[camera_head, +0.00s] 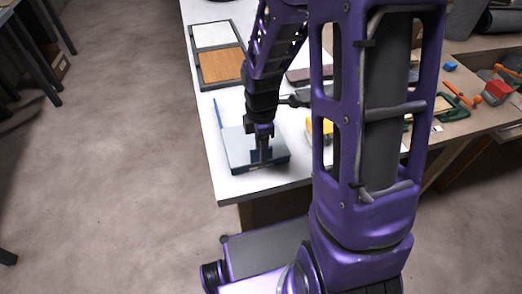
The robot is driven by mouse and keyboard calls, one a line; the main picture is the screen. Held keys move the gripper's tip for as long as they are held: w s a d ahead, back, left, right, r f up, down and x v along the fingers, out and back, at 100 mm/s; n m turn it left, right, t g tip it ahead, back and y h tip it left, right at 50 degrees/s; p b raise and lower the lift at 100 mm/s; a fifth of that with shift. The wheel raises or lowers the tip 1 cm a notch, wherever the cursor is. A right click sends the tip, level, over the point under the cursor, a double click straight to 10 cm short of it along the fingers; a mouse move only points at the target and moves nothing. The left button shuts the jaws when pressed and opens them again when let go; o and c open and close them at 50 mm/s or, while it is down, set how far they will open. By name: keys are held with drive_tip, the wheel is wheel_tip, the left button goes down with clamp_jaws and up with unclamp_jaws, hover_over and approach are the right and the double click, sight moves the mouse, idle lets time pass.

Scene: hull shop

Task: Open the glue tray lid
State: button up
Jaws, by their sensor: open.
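A flat grey-blue box, which looks like the glue tray (237,151), sits near the front left corner of the white table. Its light top looks flat, and I cannot tell the lid apart from the body. My gripper (263,160) is open and points down over the right part of the tray. It hides some of the top behind it. I cannot tell whether the fingers touch the tray.
The white table (290,183) has its front edge close to the tray. A thin blue strip (218,112) lies behind the tray. A frame with white and wood panels (221,67) lies further back. A yellow item (325,126) is partly hidden by my arm.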

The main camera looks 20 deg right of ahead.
drive_tip(key=shift+f, duration=0.3)
clamp_jaws()
idle(1.3)
